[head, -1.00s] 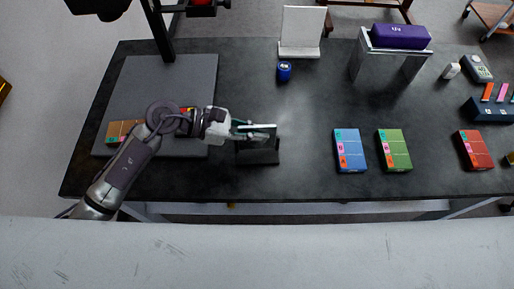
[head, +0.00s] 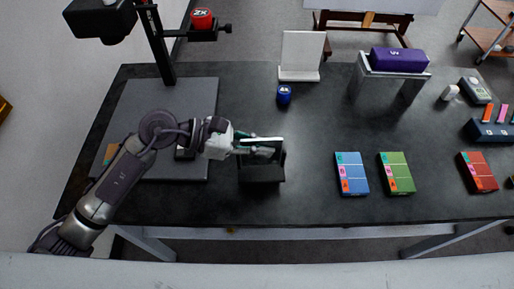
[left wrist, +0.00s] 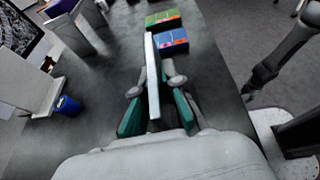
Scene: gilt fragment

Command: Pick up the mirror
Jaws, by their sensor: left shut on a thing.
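The mirror (head: 262,140) is a thin flat plate with a pale edge, at a small black stand (head: 262,172) on the dark table. My left gripper (head: 256,149) is shut on it, reaching in from the left. In the left wrist view the mirror (left wrist: 152,75) stands edge-on between the two green-padded fingers of the left gripper (left wrist: 155,110). The fingers partly hide its lower part. I cannot tell whether the mirror still touches the stand.
A blue box (head: 351,174) and a green box (head: 396,173) lie to the right, with a red box (head: 478,172) farther right. A blue cup (head: 284,95) and a white display stand (head: 301,56) are behind. The table between the mirror and blue box is clear.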

